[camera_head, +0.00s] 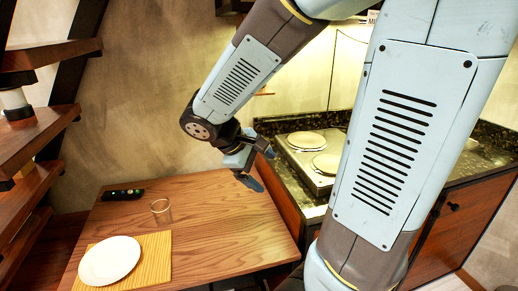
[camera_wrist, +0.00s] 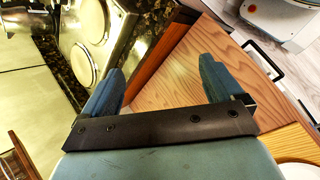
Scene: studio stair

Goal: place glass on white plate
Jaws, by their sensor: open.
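A clear glass (camera_head: 161,211) stands upright on the wooden table in the head view, at the upper edge of a yellow mat. A white plate (camera_head: 110,260) lies on that mat, to the lower left of the glass and apart from it. My gripper (camera_head: 260,166) is above the table's right side, well to the right of the glass. In the wrist view my gripper (camera_wrist: 160,85) is open, with nothing between its two blue fingers. The glass does not show clearly there. A white plate edge (camera_wrist: 298,170) shows at the lower right corner.
The wooden table (camera_head: 225,225) has free room between the glass and its right edge. A dark object with green lights (camera_head: 123,194) lies near the back left. The yellow mat (camera_head: 157,258) is under the plate. A stove (camera_head: 305,165) and dark counter stand right; wooden stairs (camera_head: 35,135) stand left.

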